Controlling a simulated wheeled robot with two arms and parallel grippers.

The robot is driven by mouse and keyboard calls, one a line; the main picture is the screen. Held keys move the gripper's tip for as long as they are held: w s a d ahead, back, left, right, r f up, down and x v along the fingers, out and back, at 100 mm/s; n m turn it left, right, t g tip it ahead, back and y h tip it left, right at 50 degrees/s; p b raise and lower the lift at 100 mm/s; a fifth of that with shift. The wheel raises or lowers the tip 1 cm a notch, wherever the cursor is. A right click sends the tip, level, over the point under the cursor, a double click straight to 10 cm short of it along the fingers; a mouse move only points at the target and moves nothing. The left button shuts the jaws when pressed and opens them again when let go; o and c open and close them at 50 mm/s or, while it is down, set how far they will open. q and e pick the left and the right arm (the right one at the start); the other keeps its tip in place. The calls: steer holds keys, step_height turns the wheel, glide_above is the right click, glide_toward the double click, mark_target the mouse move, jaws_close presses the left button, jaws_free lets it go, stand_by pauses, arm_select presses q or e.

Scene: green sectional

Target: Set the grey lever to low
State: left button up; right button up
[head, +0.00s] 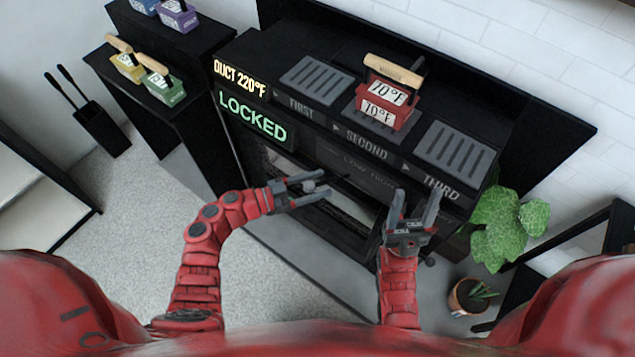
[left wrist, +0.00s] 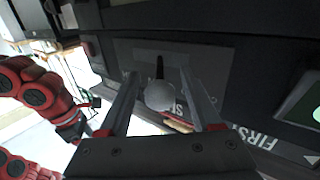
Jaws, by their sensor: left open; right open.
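The grey lever's round knob (head: 309,186) sits at the front of the black stove-like unit, left of a faint LOW HIGH label (head: 368,173). In the left wrist view the grey knob (left wrist: 160,96) stands on a thin dark stem. My left gripper (head: 325,183) is open, with one finger on each side of the knob; it also shows in the left wrist view (left wrist: 159,75). Gaps show between the knob and both fingers there. My right gripper (head: 418,199) is open and empty, in front of the unit on the right.
A red iron-like block (head: 382,112) marked 70°F stands on the SECOND grate. The FIRST grate (head: 316,80) and THIRD grate (head: 455,150) are bare. Green LOCKED sign (head: 252,117) lights the left front. A leafy plant (head: 505,228) is at right; yellow and green blocks (head: 160,84) are at left.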

arm_select(q)
steer(key=shift+d, duration=0.1)
jaws_close()
stand_by(0.3)
stand_by(1.1)
